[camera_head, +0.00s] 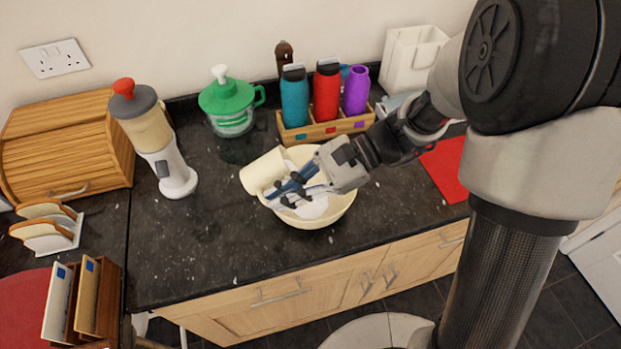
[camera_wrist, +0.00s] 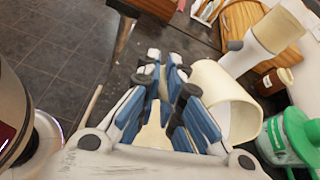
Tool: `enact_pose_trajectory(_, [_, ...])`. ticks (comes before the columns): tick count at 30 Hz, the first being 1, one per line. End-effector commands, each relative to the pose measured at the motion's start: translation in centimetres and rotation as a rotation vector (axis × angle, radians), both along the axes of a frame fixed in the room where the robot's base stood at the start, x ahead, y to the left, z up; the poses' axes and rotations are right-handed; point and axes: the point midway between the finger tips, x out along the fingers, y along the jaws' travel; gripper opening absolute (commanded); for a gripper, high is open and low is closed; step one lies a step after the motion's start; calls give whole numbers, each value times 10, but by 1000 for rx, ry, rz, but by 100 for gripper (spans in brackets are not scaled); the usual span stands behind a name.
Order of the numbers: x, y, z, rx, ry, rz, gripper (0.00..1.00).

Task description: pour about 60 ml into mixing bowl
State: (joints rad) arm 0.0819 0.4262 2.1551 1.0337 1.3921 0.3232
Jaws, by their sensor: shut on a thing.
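A cream cup (camera_head: 264,172) is tilted far onto its side above the left rim of the cream mixing bowl (camera_head: 337,207). The cup also shows in the wrist view (camera_wrist: 210,84), beside my fingers, with its wide mouth facing the lower right. My gripper (camera_head: 290,191) reaches over the bowl from the right. It is shut on a cream part between the blue fingers, which looks like the cup's handle. A white patch (camera_head: 313,208) shows inside the bowl, partly hidden by the fingers. I cannot tell whether anything flows from the cup.
A wooden rack (camera_head: 322,130) with teal, red and purple bottles stands just behind the bowl. A green-lidded jug (camera_head: 231,104) and a white-and-cream blender (camera_head: 157,142) stand behind left. A red mat (camera_head: 447,170) lies right.

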Motion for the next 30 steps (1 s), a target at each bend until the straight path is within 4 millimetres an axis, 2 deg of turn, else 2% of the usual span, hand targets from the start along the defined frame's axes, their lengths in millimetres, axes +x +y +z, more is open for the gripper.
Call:
enact_pose_trajectory(23, [-1,2,-4,84,19,4,0])
enact_pose_trajectory(27, [0,-4,20,-109,-51,1,0])
enact_pose_trajectory(30, [0,-10,17,-184,-64,-3,0])
